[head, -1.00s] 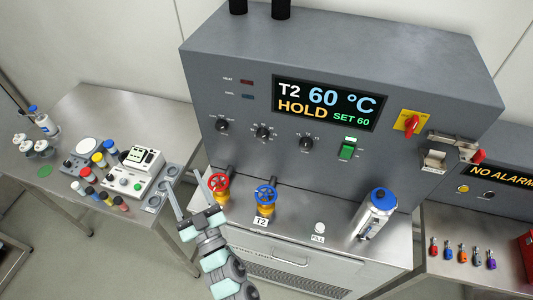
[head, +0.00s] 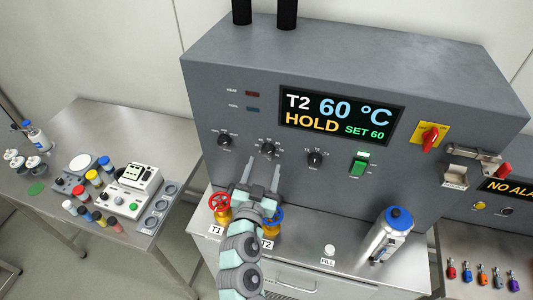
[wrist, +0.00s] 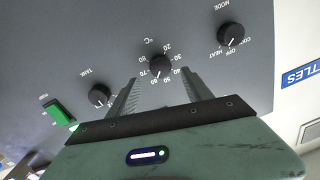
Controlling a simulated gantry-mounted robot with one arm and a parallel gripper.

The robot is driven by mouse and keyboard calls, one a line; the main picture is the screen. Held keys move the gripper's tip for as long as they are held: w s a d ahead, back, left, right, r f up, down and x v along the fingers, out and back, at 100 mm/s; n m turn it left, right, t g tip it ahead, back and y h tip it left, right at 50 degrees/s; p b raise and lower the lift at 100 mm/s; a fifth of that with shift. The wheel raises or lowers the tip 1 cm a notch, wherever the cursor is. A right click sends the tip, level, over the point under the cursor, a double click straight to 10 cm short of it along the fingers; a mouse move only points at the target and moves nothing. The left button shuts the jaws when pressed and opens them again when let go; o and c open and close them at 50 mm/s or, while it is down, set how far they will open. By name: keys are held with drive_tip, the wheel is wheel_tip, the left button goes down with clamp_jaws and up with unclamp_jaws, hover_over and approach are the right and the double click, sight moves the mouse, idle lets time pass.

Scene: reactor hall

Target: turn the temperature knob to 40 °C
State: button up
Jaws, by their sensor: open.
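The temperature knob (head: 268,148) is a black dial in the middle of three on the grey panel. In the wrist view the knob (wrist: 160,66) sits inside a ring of °C numbers, its white mark appearing near 60. The display (head: 338,116) reads T2 60 °C, HOLD, SET 60. My gripper (head: 265,162) is open and empty, just below the knob in the head view. In the wrist view its two fingers (wrist: 160,84) point toward the knob, one on either side. I cannot tell the remaining distance; no contact is visible.
The mode knob (wrist: 231,35) and the tank knob (wrist: 99,95) flank it. A green switch (head: 360,164) and a red rotary switch (head: 430,138) are to the right. The red valve (head: 220,205) and blue valve (head: 273,217) are below, close to my arm. A steel bottle (head: 391,237) stands right.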

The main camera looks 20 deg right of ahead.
sight(267, 153)
drive_tip(key=shift+p+x, duration=0.45)
drive_tip(key=shift+x, duration=2.1)
clamp_jaws()
